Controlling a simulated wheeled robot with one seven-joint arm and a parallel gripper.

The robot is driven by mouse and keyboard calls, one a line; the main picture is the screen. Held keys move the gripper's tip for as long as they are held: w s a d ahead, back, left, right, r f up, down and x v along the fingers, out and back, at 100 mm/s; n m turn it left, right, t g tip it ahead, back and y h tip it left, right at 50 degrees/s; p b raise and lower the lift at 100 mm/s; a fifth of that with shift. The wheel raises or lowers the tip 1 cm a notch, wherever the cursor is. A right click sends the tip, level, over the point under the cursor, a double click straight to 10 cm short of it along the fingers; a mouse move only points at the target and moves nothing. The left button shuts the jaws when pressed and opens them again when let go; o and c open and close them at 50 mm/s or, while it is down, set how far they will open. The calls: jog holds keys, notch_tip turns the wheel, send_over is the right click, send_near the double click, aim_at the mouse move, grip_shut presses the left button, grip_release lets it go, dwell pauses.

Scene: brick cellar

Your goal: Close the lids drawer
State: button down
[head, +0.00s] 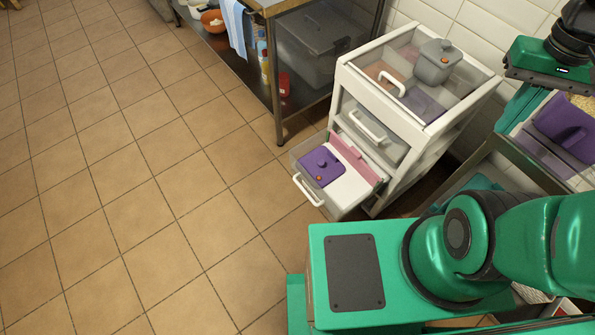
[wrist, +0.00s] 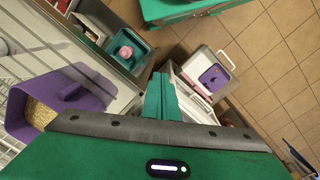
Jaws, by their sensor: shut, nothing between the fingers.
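The lids drawer (head: 345,203) is the low drawer of a white drawer unit (head: 343,88), and it is pulled well out. Its white handle (head: 306,190) faces left. The wrist view also shows the drawer's handle (wrist: 227,61) and the purple lid (wrist: 214,77). My gripper (wrist: 160,84) is shut and empty, above and apart from the drawer. In the head view it is at the upper right, beyond the unit, with its fingers partly visible.
A grey lidded pot (head: 437,62) stands on the unit's top. A metal shelf rack (head: 275,80) with a grey bin stands behind. A purple container (head: 565,125) lies on a counter at right. The tiled floor (head: 150,170) left of the drawer is clear.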

jog(key=w+a+f+n+h, duration=0.2)
jog(key=w+a+f+n, duration=0.25)
jog(key=w, duration=0.45)
jog(key=w+a+f+n+h, duration=0.1)
jog(key=w+a+f+n, duration=0.4)
jog(key=w, duration=0.5)
jog(key=w+a+f+n+h, duration=0.2)
jog(key=w+a+f+n, duration=0.25)
jog(key=a, duration=0.55)
jog(key=s+a+f+n+t+h, duration=0.3)
jog(key=a+f+n, duration=0.7)
jog(key=a+f, duration=1.15)
jog(key=n+t+y, duration=0.1)
jog(key=n+t, duration=0.2)
jog(key=n, duration=0.2)
send_near(304, 171)
jog(key=x, duration=0.4)
jog(key=shift+w+f, duration=0.1)
jog(key=shift+f, duration=0.4)
jog(key=shift+w+d, duration=0.3)
jog(key=shift+d, duration=0.2)
